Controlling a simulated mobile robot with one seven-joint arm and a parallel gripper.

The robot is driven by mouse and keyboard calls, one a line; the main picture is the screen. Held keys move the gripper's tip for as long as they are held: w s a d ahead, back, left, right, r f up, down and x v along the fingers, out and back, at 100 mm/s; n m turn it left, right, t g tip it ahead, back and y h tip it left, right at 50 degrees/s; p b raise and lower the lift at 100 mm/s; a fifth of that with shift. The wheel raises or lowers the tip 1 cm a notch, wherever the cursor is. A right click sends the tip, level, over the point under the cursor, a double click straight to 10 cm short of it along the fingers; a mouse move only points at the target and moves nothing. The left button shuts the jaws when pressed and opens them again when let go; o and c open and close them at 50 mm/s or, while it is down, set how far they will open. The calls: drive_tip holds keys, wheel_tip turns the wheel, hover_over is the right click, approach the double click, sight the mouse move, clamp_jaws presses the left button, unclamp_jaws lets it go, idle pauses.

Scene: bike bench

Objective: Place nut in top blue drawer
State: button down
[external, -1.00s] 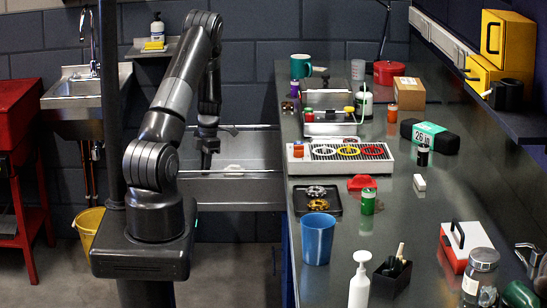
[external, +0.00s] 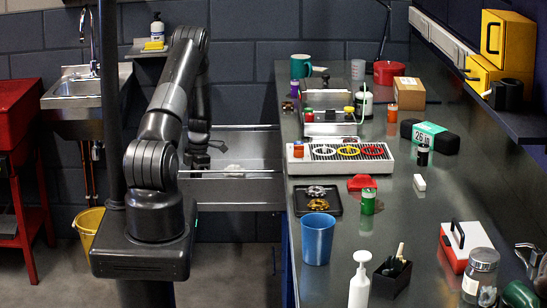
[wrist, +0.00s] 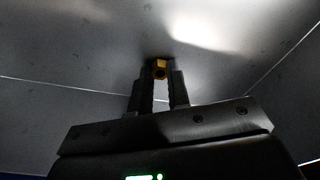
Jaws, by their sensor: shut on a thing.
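A small brass-coloured nut (wrist: 160,69) shows between my fingertips in the wrist view. My gripper (wrist: 159,82) is shut on it. The grey metal inside of an open drawer (wrist: 60,110) surrounds the fingers in that view. In the external view this open drawer (external: 235,192) sticks out from the left side of the bench, with its grey side wall showing. My gripper (external: 199,163) is at the drawer's left part, pointing down.
A small pale thing (external: 233,169) lies inside the drawer. The bench top (external: 330,262) is to the right, with a black tray (external: 318,209), a blue cup (external: 318,239) and a grated station (external: 345,164) near its left edge. A yellow bucket (external: 88,228) stands on the floor.

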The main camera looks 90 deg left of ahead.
drive_tip(key=shift+f, duration=0.2)
drive_tip(key=c, duration=1.4)
unclamp_jaws()
drive_tip(key=shift+o, duration=0.2)
drive_tip(key=shift+r, duration=0.1)
wheel_tip(320, 180, up, 12)
drive_tip(key=w, duration=0.1)
drive_tip(key=shift+a, duration=0.35)
drive_tip(key=shift+w+r, duration=0.1)
drive_tip(key=shift+w, duration=0.05)
